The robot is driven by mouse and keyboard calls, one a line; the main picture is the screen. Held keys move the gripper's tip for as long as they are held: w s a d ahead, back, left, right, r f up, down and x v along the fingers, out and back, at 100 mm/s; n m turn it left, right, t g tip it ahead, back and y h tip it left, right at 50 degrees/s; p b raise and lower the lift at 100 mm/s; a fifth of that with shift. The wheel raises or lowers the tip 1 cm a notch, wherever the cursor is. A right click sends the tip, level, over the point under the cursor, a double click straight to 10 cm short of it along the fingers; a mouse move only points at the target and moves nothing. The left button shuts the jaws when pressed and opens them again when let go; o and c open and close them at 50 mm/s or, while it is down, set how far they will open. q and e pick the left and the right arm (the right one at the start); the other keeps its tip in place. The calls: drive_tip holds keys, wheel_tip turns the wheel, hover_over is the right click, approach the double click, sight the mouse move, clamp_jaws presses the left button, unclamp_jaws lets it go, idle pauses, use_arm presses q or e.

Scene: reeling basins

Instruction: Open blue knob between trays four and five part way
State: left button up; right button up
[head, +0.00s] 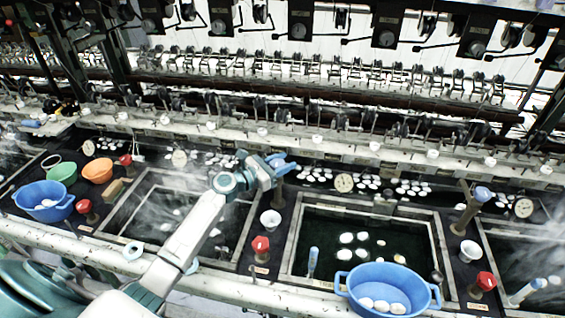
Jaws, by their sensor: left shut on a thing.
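A blue knob (284,166) sits on top of a brown post (277,194) between two dark water basins, the left basin (141,222) and the middle basin (370,208). My left arm reaches up from the lower left, and my left gripper (274,161) is shut on this knob. The gripper hides part of the knob, so its exact turn is hard to tell. A second blue knob (483,193) stands on a post to the right of the middle basin. No tray numbers are readable. My right gripper is out of view.
Red knobs (260,244) and white cups (270,220) stand between the basins. A blue bowl with white cocoons (382,274) sits on the middle basin's front edge. Green (62,173) and orange (97,170) bowls are at left. Reeling machinery runs behind; steam drifts over the left basin.

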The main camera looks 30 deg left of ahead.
use_arm(q)
drive_tip(key=shift+r+n+y+p, duration=0.2)
drive_tip(key=shift+n+y+p, duration=0.15)
drive_tip(key=shift+p, duration=0.25)
drive_tip(key=n+y+p, duration=0.1)
drive_tip(key=y+p, duration=0.1)
drive_tip(key=n+t+y+p, duration=0.1)
drive_tip(key=n+y, duration=0.1)
drive_tip(key=n+t+y+p, duration=0.1)
drive_tip(key=y+p, duration=0.1)
drive_tip(key=shift+w+a+y+p, duration=0.1)
drive_tip(key=shift+a+y+p, duration=0.2)
drive_tip(key=shift+y, duration=0.05)
drive_tip(key=shift+a+f+n+y+p, duration=0.15)
drive_tip(key=shift+n+y+p, duration=0.6)
drive_tip(key=shift+n+y, duration=0.9)
drive_tip(key=shift+a+y, duration=0.1)
drive_tip(key=shift+y, duration=0.65)
drive_tip(key=o, duration=0.8)
drive_tip(key=shift+o, duration=0.8)
